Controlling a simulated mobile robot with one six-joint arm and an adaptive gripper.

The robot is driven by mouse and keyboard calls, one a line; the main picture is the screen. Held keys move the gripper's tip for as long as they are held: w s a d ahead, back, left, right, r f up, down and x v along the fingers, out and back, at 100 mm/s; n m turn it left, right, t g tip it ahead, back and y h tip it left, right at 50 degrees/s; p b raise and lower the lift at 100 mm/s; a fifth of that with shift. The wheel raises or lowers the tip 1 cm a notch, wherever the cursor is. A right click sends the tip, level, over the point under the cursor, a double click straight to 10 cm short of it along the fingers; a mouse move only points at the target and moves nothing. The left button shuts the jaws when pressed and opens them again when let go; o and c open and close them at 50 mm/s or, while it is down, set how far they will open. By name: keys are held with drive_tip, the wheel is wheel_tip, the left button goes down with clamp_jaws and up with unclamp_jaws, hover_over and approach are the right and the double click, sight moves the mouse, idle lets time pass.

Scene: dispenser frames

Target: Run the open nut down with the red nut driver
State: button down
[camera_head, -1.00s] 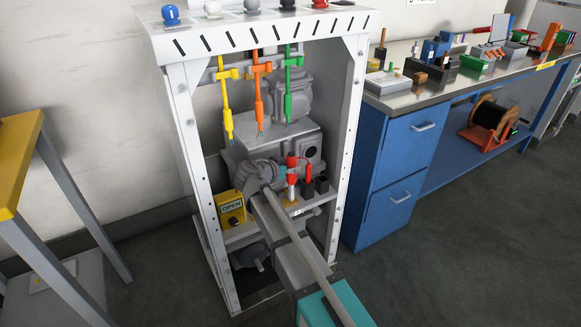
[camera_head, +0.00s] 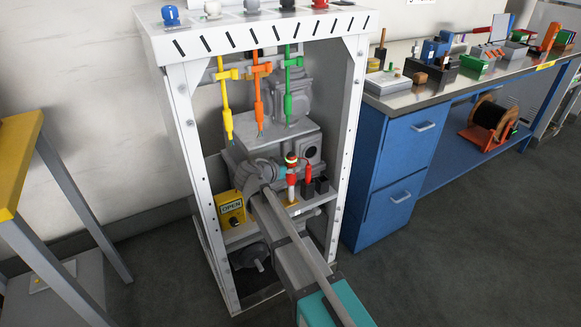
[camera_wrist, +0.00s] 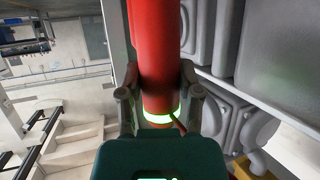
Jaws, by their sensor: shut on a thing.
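The red nut driver (camera_head: 291,180) stands upright inside the white frame, above the lower shelf. Its red body (camera_wrist: 155,50) fills the middle of the wrist view, with a glowing green ring (camera_wrist: 160,113) around it. My gripper (camera_wrist: 158,95) is shut on the red body, one finger on each side. A yellow box (camera_head: 231,208) marked OPEN sits on the shelf to the left. I cannot make out the nut; the driver's working end is too small to tell.
Yellow (camera_head: 226,110), orange (camera_head: 259,100) and green (camera_head: 288,95) drivers hang from the upper bar. Grey machinery stands close behind. The frame's white posts (camera_head: 347,150) flank my arm. A blue cabinet (camera_head: 397,165) stands to the right.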

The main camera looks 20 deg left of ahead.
sight(291, 154)
drive_tip(key=shift+r+p, duration=2.35)
drive_tip(key=shift+r, duration=0.15)
drive_tip(key=shift+s, duration=0.1)
